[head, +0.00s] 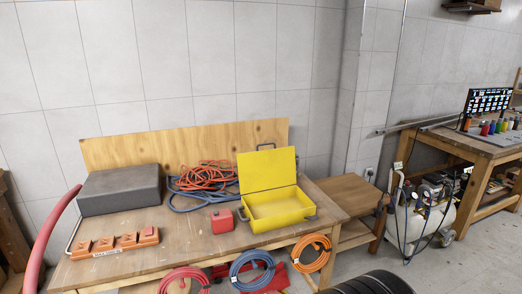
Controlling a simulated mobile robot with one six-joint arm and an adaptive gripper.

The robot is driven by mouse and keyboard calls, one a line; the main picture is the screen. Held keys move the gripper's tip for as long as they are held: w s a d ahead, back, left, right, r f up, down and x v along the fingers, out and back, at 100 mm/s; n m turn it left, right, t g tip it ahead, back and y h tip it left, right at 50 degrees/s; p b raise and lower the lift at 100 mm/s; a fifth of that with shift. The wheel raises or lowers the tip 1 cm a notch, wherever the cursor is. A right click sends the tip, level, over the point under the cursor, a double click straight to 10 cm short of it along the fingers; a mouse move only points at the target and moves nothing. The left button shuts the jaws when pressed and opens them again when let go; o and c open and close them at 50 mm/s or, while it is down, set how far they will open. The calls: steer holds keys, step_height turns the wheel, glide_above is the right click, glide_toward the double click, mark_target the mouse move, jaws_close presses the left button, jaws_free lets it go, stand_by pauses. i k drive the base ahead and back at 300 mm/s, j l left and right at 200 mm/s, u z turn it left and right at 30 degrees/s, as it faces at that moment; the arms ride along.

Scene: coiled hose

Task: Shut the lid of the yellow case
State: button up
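The yellow case (285,221) stands on the right part of the wooden workbench. Its lid (266,170) is open and leans back nearly upright, with a dark handle at its top edge. The inside that shows looks empty. Dark handles or latches show at the case's front left and right corners. My gripper is not in view.
A red box (222,219) stands just left of the case. Orange and blue coiled hoses (209,177) lie behind it. A grey case (120,188) and an orange strip (115,243) are at left. Coils hang at the workbench's (185,247) front. A compressor (420,222) stands right.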

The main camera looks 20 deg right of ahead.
mark_target(259, 171)
steer(key=i+l, duration=0.65)
steer(key=i, duration=0.15)
